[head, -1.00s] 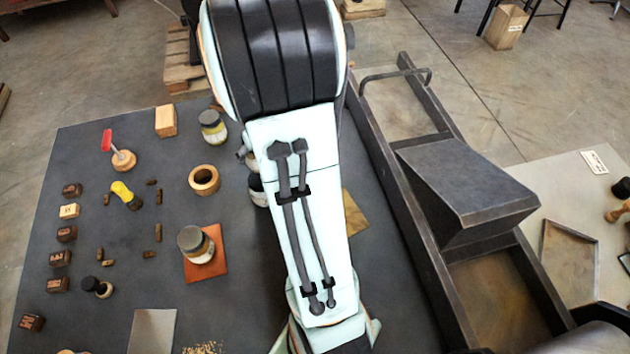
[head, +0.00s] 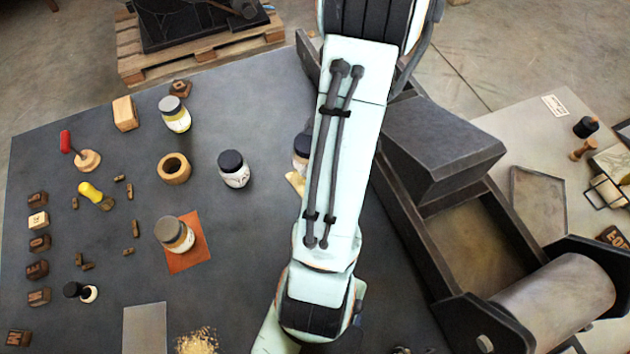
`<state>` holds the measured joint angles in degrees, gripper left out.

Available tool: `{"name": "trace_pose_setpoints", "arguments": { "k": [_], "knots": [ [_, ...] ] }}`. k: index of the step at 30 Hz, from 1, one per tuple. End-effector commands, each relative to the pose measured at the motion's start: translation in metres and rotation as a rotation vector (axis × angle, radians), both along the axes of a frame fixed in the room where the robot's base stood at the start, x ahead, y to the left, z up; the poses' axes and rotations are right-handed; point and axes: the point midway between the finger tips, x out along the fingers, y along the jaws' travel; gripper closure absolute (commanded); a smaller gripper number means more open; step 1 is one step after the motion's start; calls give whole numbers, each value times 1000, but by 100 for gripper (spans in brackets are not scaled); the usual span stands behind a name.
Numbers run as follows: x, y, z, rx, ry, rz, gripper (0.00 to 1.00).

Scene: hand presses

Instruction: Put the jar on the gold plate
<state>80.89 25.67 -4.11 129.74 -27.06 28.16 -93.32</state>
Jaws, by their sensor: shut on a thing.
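A jar with a dark lid (head: 301,146) shows at the left edge of my arm, which hides its right part. A strip of the gold plate (head: 295,183) shows just below the jar in the head view; my arm covers the rest. Whether the jar touches the plate or is above it cannot be told. My gripper is hidden behind my arm, so its fingers and its hold on the jar do not show.
Another dark-lidded jar (head: 234,170) stands left of the plate. A grey-lidded jar (head: 175,236) stands on an orange plate (head: 190,262). The press (head: 435,150) borders the right side.

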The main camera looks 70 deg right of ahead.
Motion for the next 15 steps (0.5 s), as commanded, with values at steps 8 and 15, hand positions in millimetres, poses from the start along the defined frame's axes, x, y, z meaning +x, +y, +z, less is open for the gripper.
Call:
{"name": "trace_pose_setpoints", "arguments": {
  "k": [8,15],
  "knots": [
    [-13,-5,-37,5,0,-51,75],
    [-13,-5,-69,5,1,-51,75]
  ]
}}
